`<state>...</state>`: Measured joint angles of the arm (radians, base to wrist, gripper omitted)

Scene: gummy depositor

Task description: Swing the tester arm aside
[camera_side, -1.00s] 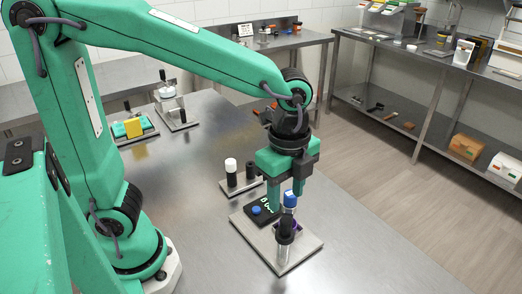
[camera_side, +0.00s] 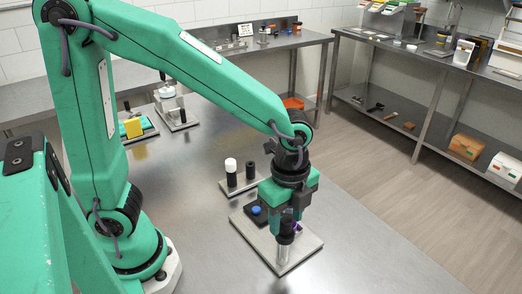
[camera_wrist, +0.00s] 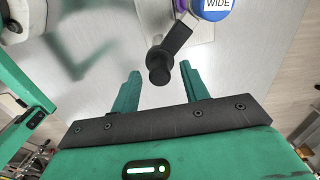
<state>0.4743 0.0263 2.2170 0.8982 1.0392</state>
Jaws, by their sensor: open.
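The tester arm shows in the wrist view as a dark bar ending in a round black knob (camera_wrist: 158,68). The bar reaches up right to a blue cap marked WIDE (camera_wrist: 214,8), beside a purple part (camera_wrist: 180,5). My gripper (camera_wrist: 160,70) is open, with a green finger on each side of the knob and a visible gap to each. In the side view my gripper (camera_side: 285,212) is low over the metal base plate (camera_side: 308,246). A black upright piece (camera_side: 286,229) stands in front of it, over a silvery tube. My gripper hides most of the tester.
A blue button (camera_side: 256,210) sits on a dark block behind my gripper. A small stand with a white-topped black cylinder (camera_side: 231,172) is just behind. A fixture with a yellow block (camera_side: 132,128) stands farther back left. The steel table (camera_side: 375,265) is clear at front right.

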